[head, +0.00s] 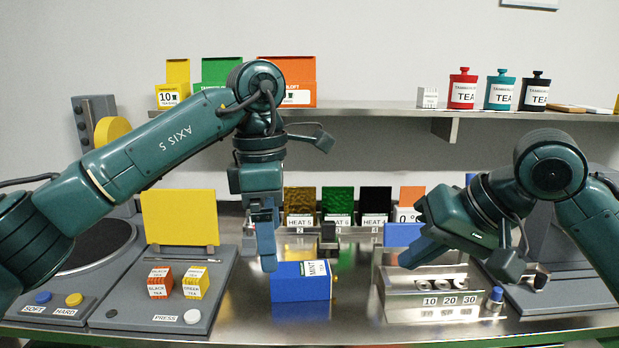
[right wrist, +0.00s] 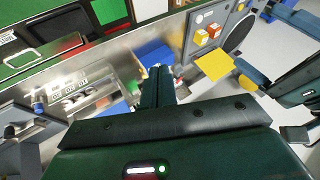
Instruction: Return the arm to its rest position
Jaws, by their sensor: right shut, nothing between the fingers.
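My right arm is bent in from the right in the head view. Its gripper (head: 408,259) points down and left, above the steel rack of numbered slots. In the right wrist view its fingers (right wrist: 157,74) are together with nothing between them. My left arm reaches in from the left, and its gripper (head: 267,262) points straight down just behind and left of the blue MINT box (head: 300,287). Whether its fingers are apart does not show from this side.
The numbered rack (head: 388,305) stands on the steel table below my right gripper. A grey press station (head: 130,312) with small tea boxes is at left. Several HEAT boxes (head: 338,207) stand at the back, beneath a shelf (head: 385,119) of canisters and cartons. Bare steel lies in front.

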